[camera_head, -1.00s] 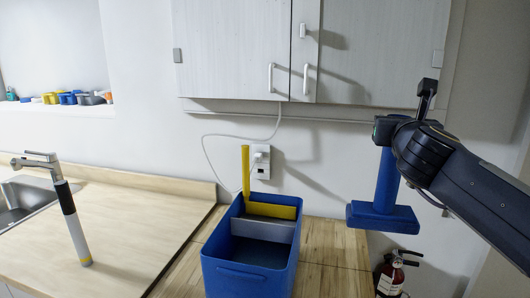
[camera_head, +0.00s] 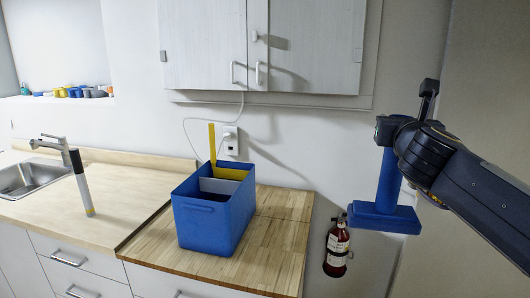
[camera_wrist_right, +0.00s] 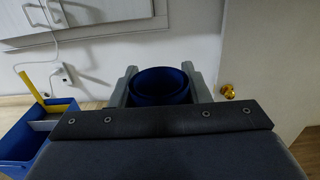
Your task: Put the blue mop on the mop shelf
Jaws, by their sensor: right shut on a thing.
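The blue mop (camera_head: 386,190) hangs upright in the air at the right of the head view, with its wide flat head (camera_head: 375,217) at the bottom. My right gripper (camera_head: 388,130) is shut around the upper part of its handle. In the right wrist view, the fingers of my right gripper (camera_wrist_right: 162,88) stand on both sides of the round blue handle end (camera_wrist_right: 162,82). My left gripper is in neither view. I see nothing that is clearly the mop shelf.
A blue caddy (camera_head: 203,223) with a yellow handle stands on the wooden counter (camera_head: 268,243). A fire extinguisher (camera_head: 337,248) hangs on the wall, below and left of the mop. White cabinets (camera_head: 313,45) hang above. A sink (camera_head: 30,176) is at the left. In the right wrist view, a door with a brass knob (camera_wrist_right: 228,92) is at right.

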